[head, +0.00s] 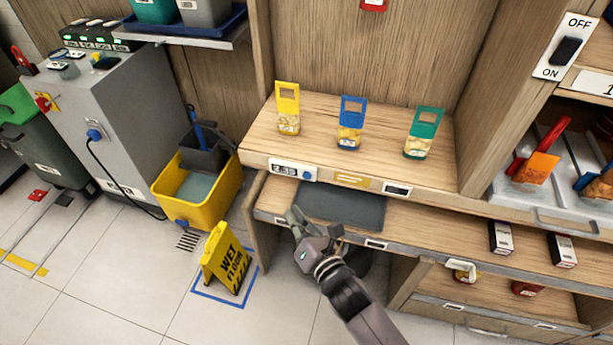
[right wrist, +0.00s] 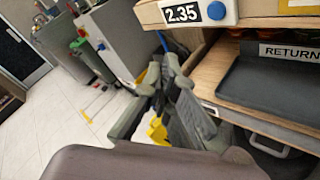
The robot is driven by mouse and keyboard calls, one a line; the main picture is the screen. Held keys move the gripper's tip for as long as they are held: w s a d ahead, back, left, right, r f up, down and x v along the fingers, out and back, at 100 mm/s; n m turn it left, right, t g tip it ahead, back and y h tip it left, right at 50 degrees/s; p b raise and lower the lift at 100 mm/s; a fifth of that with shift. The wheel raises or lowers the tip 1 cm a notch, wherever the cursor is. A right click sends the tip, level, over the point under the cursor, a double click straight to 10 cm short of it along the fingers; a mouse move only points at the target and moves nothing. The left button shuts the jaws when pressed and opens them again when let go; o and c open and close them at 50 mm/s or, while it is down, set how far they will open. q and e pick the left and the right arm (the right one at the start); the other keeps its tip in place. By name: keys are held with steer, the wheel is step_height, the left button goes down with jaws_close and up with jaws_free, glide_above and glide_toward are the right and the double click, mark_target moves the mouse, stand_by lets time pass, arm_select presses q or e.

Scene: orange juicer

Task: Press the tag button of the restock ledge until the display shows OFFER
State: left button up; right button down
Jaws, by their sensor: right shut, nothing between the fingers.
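The restock ledge (head: 385,177) is a wooden shelf with a price display (head: 285,168) on its front edge. In the right wrist view the display (right wrist: 182,13) reads 2.35. The round blue tag button (head: 309,175) sits just right of the display, and it also shows in the right wrist view (right wrist: 216,10). My right gripper (head: 314,222) is shut and empty, below and apart from the button. Its fingers (right wrist: 160,76) are below the display in the right wrist view. My left gripper is not in view.
Yellow (head: 288,108), blue (head: 350,123) and green (head: 424,132) hanging-tab packs stand on the ledge. A dark mat (head: 342,206) lies on the lower shelf beside my gripper. A yellow mop bucket (head: 190,205) and wet-floor sign (head: 226,262) stand on the floor at left.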

mark_target(307, 176)
steer(key=w+d+b, duration=0.1)
steer(key=w+d, duration=0.1)
steer(key=w, duration=0.5)
steer(key=shift+d, duration=0.15)
steer(key=shift+w, duration=0.2)
stand_by(1.1)
steer(key=shift+w+d, duration=0.15)
steer(key=shift+w, duration=0.15)
steer(key=shift+w+d, duration=0.15)
steer(key=shift+w, duration=0.25)
stand_by(0.6)
steer(key=shift+s, duration=0.15)
stand_by(0.3)
steer(key=shift+s+a+p, duration=0.3)
steer(key=shift+s+p, duration=0.1)
steer(key=shift+s, duration=0.25)
